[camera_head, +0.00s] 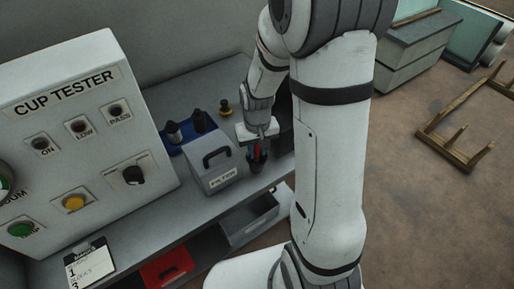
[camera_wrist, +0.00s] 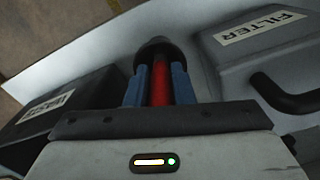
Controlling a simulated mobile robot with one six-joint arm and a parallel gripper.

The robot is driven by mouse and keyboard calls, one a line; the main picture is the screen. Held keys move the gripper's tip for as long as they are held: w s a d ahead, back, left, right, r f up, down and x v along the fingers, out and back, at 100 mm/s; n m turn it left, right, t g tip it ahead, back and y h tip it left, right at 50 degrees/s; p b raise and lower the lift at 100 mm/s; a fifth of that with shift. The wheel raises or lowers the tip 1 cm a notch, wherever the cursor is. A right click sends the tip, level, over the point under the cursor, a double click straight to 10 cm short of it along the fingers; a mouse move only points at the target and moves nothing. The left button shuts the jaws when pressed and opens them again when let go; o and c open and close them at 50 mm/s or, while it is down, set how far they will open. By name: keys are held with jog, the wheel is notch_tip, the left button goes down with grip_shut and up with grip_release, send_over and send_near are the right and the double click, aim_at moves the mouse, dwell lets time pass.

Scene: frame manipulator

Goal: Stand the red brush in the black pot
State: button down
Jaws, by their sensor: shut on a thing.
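My gripper (camera_head: 258,149) is at the end of my arm, pointing down over the worktop in the head view. Its blue fingers (camera_wrist: 160,88) are shut on the red brush (camera_wrist: 161,82) in the wrist view. A bit of the red brush (camera_head: 258,154) also shows in the head view. The black pot (camera_head: 257,165) stands directly below the fingers, and its dark round form (camera_wrist: 157,49) is just beyond the fingertips in the wrist view. The brush's lower end is hidden, so I cannot tell how far it is inside the pot.
A grey FILTER box (camera_head: 212,167) with a black handle stands close to the left of the pot. A dark labelled box (camera_wrist: 62,105) lies on the other side in the wrist view. The CUP TESTER panel (camera_head: 85,140) is further left. The worktop's front edge is near.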

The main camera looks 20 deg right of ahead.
jog(key=shift+s, duration=0.1)
jog(key=shift+f, duration=0.15)
jog(key=c, duration=1.2)
grip_release()
jog(key=shift+c, duration=0.2)
notch_tip(320, 180, up, 12)
jog(key=shift+r+b, duration=0.1)
jog(key=shift+b, duration=0.25)
jog(key=s+r+t, duration=0.3)
jog(key=s+r, duration=0.3)
jog(key=s, duration=0.7)
jog(key=shift+s+r, duration=0.2)
jog(key=shift+s, duration=0.15)
jog(key=shift+c, duration=0.5)
